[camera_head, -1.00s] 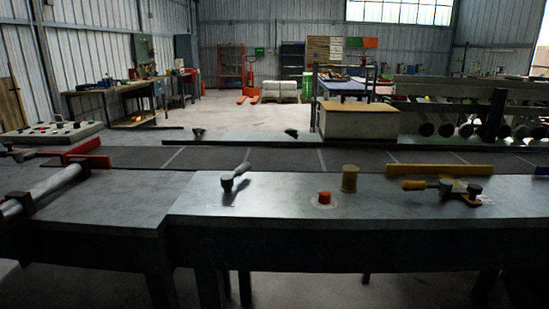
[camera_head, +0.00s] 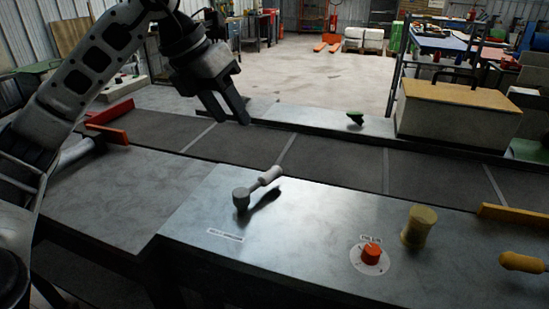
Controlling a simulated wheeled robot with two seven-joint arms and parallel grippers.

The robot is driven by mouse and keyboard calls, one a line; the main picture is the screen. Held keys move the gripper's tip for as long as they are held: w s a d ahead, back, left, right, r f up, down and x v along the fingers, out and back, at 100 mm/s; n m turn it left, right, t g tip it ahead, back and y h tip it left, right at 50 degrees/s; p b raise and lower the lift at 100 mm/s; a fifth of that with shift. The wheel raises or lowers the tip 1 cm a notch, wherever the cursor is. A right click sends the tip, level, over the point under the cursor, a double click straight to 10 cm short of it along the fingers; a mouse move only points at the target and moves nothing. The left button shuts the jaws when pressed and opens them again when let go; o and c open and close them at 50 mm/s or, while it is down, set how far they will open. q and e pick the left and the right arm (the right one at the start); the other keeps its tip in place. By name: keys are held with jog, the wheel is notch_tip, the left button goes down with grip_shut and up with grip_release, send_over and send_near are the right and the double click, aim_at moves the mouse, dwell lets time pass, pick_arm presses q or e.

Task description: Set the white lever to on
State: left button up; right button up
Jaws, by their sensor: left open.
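The white lever (camera_head: 269,176) stands on the grey metal bench top (camera_head: 200,225), in the middle of the head view. Its grey pivot knob (camera_head: 241,199) is at the near left end, and its pale handle points up and to the right. A small white label (camera_head: 226,235) lies in front of it, too small to read. My left gripper (camera_head: 232,112) hangs above the dark belt, beyond and slightly left of the lever. Its two fingers point down, apart and empty, not touching the lever. My right gripper is out of view.
An orange knob (camera_head: 371,253) on a round white plate and a yellow spool-shaped post (camera_head: 419,226) stand right of the lever. A yellow handle (camera_head: 522,262) is at the right edge. A red bar (camera_head: 108,112) lies at the left. The bench around the lever is clear.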

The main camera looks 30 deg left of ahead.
aim_at(266, 173)
pick_arm(q)
jog(key=x, duration=1.5)
jog(key=shift+d+f, duration=0.15)
jog(key=shift+f, duration=0.15)
jog(key=shift+c, duration=0.4)
grip_shut()
